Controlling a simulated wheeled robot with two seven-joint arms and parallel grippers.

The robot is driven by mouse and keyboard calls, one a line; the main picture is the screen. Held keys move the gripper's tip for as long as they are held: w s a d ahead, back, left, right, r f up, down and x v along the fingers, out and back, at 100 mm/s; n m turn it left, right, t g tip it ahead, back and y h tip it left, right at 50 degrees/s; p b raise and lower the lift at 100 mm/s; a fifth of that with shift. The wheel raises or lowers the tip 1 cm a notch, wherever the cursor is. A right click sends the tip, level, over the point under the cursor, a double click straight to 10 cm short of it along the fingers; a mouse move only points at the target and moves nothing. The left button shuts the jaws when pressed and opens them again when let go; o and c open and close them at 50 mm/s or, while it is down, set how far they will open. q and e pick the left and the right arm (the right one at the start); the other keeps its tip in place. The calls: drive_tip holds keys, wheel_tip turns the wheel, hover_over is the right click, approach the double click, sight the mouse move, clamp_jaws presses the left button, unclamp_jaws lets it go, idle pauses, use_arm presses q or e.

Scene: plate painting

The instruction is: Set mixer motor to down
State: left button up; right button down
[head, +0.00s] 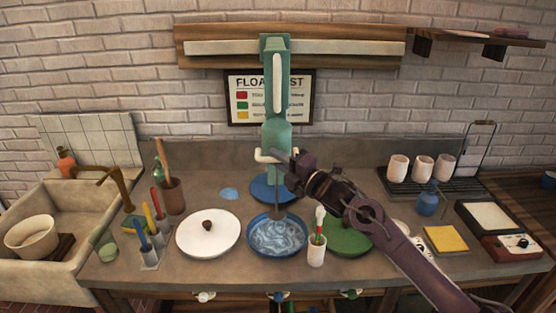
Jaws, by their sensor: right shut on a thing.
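The mixer motor (277,135) is a teal housing on a teal upright with a pale slot, against the back wall. Cream handles stick out at its lower sides; the left one (263,155) shows. A thin shaft with a grey head (278,213) hangs below it, its end at the blue pan (250,243) of swirled blue-white liquid. My right gripper (284,162) reaches in from the right and is shut at the motor's lower right side, on what looks like the handle there. The gripper hides most of that handle. My left gripper is out of view.
A green disc (350,238) lies under my right arm. A rack with several white cups (445,180) is at right, a sink (70,205) at left.

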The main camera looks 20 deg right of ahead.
wheel_tip(320, 180, down, 20)
drive_tip(key=b, duration=1.5)
drive_tip(key=shift+r, duration=0.15)
drive_tip(key=c, duration=1.4)
unclamp_jaws()
drive_tip(key=shift+r, duration=0.1)
drive_tip(key=b+v, duration=0.1)
drive_tip(key=v, duration=0.7)
